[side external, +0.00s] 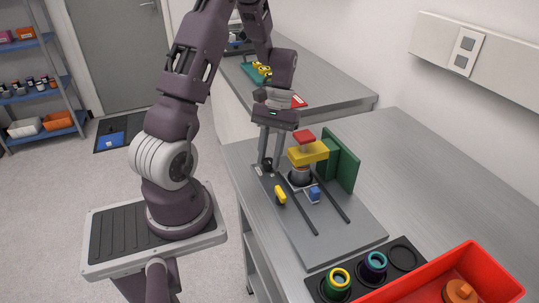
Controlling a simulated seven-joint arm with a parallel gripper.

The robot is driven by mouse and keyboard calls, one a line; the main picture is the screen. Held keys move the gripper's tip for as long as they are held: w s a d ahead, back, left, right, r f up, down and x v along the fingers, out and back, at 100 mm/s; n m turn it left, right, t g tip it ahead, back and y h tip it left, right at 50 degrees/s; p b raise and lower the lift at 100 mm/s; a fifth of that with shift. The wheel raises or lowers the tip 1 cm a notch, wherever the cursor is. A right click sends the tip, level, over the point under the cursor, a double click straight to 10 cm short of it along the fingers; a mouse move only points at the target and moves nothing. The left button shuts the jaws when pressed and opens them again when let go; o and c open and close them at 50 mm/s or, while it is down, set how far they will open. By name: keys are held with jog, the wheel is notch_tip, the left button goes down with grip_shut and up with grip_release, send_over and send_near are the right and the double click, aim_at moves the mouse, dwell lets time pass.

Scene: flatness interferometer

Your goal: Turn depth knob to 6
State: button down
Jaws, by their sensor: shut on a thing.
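The flatness interferometer stands on a grey base plate (340,232) on the bench. It has a yellow block (308,153) with a red cap (304,137), a grey cylinder (300,175) below and a green upright panel (341,161) behind. My gripper (269,163) points down at the plate's far left end, left of the yellow block. Its fingers are shut on a small dark knob (267,165), which seems to be the depth knob. The fingers partly hide it, and its scale marks are too small to read.
A yellow handle (280,194) and a blue block (314,193) sit close to the gripper on the plate. Two dark slots run along the plate. A black holder with ringed cylinders (337,281) and a red bin (425,286) stand at the near end. The bench (420,180) is clear at right.

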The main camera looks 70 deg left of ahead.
jog(key=c, duration=1.1)
grip_release()
jog(key=shift+c, duration=0.2)
jog(key=v, duration=0.7)
